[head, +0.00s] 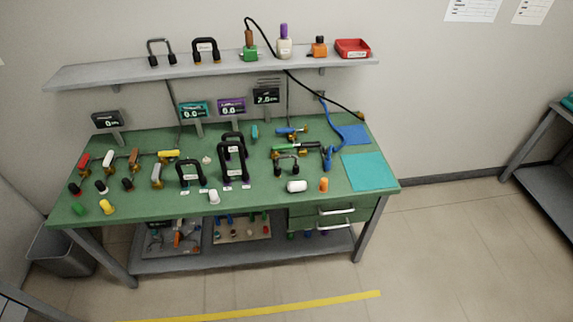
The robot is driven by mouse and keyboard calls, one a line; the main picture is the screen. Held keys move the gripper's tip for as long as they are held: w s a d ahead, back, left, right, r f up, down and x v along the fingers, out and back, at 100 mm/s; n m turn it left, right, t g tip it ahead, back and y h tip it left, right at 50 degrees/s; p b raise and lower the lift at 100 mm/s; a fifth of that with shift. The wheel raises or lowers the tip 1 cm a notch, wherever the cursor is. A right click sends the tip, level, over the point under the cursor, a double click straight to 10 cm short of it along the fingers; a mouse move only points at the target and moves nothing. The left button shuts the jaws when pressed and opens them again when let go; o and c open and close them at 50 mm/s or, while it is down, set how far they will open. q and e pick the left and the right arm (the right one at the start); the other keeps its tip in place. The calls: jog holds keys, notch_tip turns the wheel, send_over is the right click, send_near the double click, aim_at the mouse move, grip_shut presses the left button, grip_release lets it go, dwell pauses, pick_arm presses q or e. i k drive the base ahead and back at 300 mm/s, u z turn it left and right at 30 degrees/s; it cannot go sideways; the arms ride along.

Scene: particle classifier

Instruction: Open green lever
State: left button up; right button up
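A workbench with a green top (130,203) stands against the wall, seen from above and some distance away. A green handle (280,149) lies level near the middle right of the bench, beside a long black bar (304,146). A small upright teal-green handle (254,131) stands further back. I cannot tell which of these is the green lever, nor whether either one is open or shut. Neither of my grippers is in view.
Several coloured valve handles stand at the left, including a yellow one (168,154). Black-framed handles (232,160) stand mid-bench. A blue handle (291,131) and a turquoise mat (368,171) are at the right. A shelf (120,73) hangs above. The floor in front is clear.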

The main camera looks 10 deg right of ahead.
aim_at(275, 148)
jog(key=u, duration=0.25)
jog(key=i, duration=1.35)
jog(key=z, duration=0.3)
